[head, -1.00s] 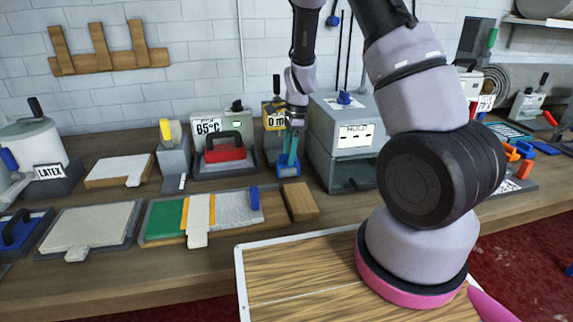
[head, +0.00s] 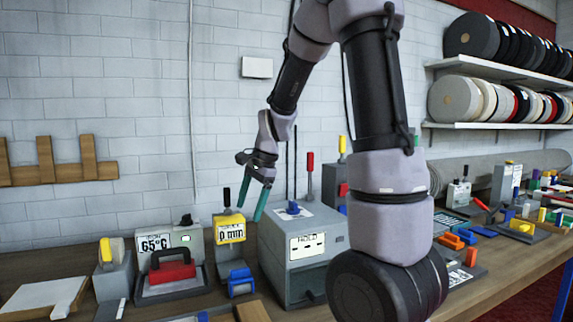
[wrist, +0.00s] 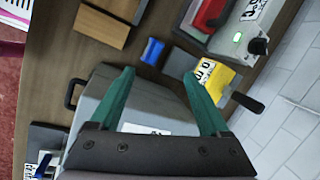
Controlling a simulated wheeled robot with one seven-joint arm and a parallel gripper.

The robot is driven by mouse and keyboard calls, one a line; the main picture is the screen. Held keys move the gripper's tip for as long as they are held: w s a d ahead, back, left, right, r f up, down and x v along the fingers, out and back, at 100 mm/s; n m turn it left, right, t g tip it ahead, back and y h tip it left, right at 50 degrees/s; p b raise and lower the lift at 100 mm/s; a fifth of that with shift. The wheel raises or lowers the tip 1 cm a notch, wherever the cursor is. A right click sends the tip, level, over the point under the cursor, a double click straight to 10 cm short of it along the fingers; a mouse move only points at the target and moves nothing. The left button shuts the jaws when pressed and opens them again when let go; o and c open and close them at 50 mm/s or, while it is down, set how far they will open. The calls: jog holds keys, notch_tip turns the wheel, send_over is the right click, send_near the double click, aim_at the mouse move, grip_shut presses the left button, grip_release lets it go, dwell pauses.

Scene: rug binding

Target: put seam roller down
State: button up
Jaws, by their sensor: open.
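The seam roller appears to be the small blue piece (head: 241,282) at the front of a grey holder, below the yellow "0 min" timer (head: 230,230). The blue piece also shows in the wrist view (wrist: 152,51), just beyond the fingertips and apart from them. My gripper (head: 249,212) is raised above the bench, beside the timer and left of the grey HOLD box (head: 305,255). Its two teal fingers are spread, and nothing is between them in the wrist view (wrist: 160,73).
A wooden block (wrist: 101,28) lies near the blue piece. Blue and orange pieces (head: 455,240) crowd the bench at right.

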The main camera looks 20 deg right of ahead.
jog(key=s+d+r+n+t, duration=0.1)
jog(key=s+r+n+t, duration=0.1)
jog(key=s+r+n, duration=0.2)
jog(key=s+d+r+n+t+h, duration=0.1)
jog(key=s+r+n, duration=0.4)
jog(key=s+r, duration=0.5)
jog(key=s+d+t, duration=0.1)
jog(key=s+t, duration=0.1)
jog(key=s, duration=0.2)
jog(key=shift+d+r, duration=0.2)
jog(key=shift+r, duration=0.05)
